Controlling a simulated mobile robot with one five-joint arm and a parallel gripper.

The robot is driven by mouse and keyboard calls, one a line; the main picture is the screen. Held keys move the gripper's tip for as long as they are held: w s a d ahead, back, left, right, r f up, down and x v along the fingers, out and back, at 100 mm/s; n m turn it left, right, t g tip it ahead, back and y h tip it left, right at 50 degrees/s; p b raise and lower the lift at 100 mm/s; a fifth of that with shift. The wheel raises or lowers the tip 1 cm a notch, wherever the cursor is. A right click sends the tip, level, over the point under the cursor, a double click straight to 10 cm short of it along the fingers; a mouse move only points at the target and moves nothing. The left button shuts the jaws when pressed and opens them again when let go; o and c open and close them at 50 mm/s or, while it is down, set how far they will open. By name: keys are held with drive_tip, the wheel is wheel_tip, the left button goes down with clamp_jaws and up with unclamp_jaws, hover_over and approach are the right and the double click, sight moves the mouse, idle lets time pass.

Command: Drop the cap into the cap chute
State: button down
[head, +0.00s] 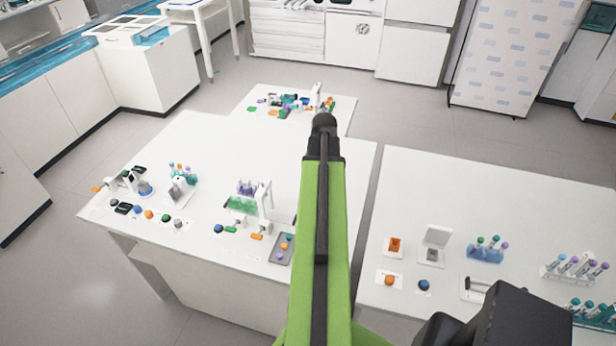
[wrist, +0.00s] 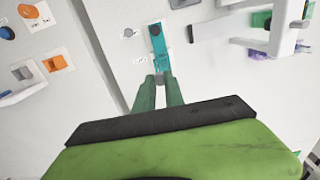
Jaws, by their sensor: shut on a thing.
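My gripper (wrist: 160,82) shows in the wrist view with its two green fingers close together, pointing at the table. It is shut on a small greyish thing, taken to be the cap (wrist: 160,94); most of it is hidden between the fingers. Just beyond the fingertips lies a narrow teal strip (wrist: 163,58) with a dark round spot, flat on the white table with small printed labels beside it. I cannot tell whether this strip is the cap chute. In the head view my green arm hides the gripper and the cap.
A white frame (wrist: 283,25) stands right of the strip in the wrist view. Orange pieces (wrist: 55,63) lie at left, past a table seam.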

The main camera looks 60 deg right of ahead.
drive_tip(key=shift+f, duration=0.1)
drive_tip(key=f+b, duration=0.5)
drive_tip(key=shift+w+a+f, duration=0.1)
drive_tip(key=shift+w+a, duration=0.05)
drive_tip(key=shift+w, duration=0.1)
drive_tip(key=shift+f+b, duration=0.15)
drive_tip(key=shift+b, duration=0.15)
idle(0.4)
drive_tip(key=c, duration=1.3)
unclamp_jaws()
drive_tip(key=shift+c, duration=0.2)
wheel_tip(320, 180, up, 18)
drive_tip(key=p, duration=1.7)
drive_tip(key=shift+f, duration=0.25)
